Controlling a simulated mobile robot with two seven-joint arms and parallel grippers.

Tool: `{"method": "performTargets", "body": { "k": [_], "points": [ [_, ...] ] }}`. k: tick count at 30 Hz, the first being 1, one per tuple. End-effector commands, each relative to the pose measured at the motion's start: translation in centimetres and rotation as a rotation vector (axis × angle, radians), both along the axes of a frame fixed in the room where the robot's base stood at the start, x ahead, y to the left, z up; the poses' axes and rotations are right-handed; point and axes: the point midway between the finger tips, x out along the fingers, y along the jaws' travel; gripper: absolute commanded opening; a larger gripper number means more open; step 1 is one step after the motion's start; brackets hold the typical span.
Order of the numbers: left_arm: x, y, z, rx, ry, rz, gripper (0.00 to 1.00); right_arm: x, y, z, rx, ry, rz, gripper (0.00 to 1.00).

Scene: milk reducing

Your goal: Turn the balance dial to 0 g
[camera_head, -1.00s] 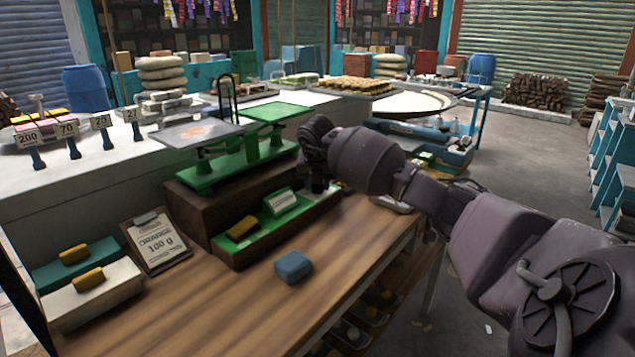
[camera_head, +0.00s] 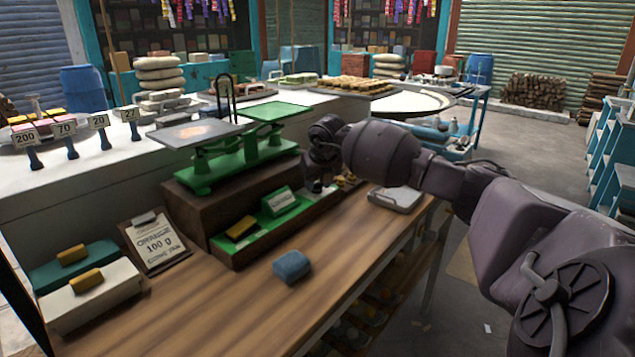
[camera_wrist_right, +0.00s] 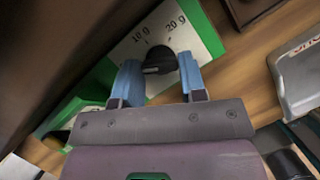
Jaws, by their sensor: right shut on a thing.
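The balance dial is a black round knob (camera_wrist_right: 160,63) on a white face (camera_wrist_right: 205,42) with a green edge. The marks "10 g" and "20 g" show beyond the knob; no 0 g mark is visible. My right gripper (camera_wrist_right: 160,80) has its blue fingers on both sides of the knob, shut on it. Which mark the knob points at I cannot tell. In the head view my right gripper (camera_head: 318,182) is at the right end of the green balance base and hides the dial. The green two-pan balance (camera_head: 230,165) stands on a brown block. My left gripper is out of view.
A blue block (camera_head: 292,267) lies on the wooden counter (camera_head: 200,315). A grey flat scale (camera_head: 397,198) sits right of the gripper. A green block (camera_head: 279,201) stands in the green tray.

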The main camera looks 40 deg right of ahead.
Motion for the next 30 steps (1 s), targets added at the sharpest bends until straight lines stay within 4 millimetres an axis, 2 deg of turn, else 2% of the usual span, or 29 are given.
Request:
{"method": "performTargets", "body": {
  "k": [6, 7, 12, 22, 26, 30],
  "points": [
    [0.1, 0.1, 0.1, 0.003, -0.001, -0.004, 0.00, 0.0, 0.0, 0.1, -0.001, -0.002, 0.001, 0.15],
    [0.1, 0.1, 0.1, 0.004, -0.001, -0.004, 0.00, 0.0, 0.0, 0.1, -0.001, -0.002, 0.001, 0.41],
    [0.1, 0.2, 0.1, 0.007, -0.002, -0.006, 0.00, 0.0, 0.0, 0.1, -0.002, -0.001, 0.000, 0.64],
    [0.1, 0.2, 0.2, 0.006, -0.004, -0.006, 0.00, -0.1, 0.0, 0.5, -0.001, -0.002, -0.001, 0.64],
    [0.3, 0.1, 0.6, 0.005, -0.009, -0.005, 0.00, -0.6, 0.2, 2.0, -0.002, -0.005, 0.000, 0.64],
    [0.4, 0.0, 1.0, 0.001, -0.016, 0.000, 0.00, -1.5, 0.6, 4.4, -0.002, -0.005, 0.000, 0.64]
  ]
}}
